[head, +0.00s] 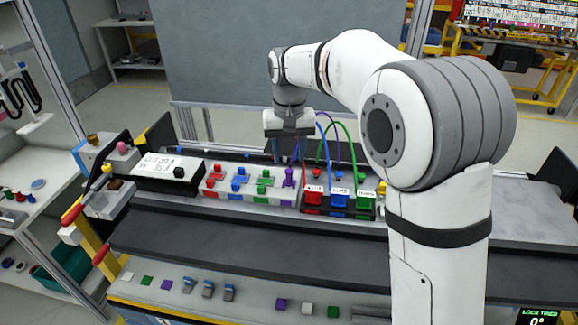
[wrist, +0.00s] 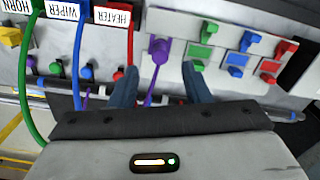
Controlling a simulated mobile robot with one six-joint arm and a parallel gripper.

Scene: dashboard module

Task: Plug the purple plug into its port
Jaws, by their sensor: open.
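The purple plug (wrist: 158,52) stands upright at the right end of the row of coloured connectors in the head view (head: 289,177). In the wrist view its purple cable (wrist: 152,92) runs from it back toward my gripper. My gripper (wrist: 160,84) is open, its two fingers on either side of the cable and short of the plug's head. In the head view my gripper (head: 288,150) hangs just behind and above the plug. I cannot tell how deep the plug sits in any port.
Red, blue and green connectors (head: 240,178) line the panel left of the plug. The labelled blocks HORN, WIPER and HEATER (head: 339,199) stand close on the right, with blue and green cables arching above. A white box (head: 170,170) stands at left. The dark strip in front is clear.

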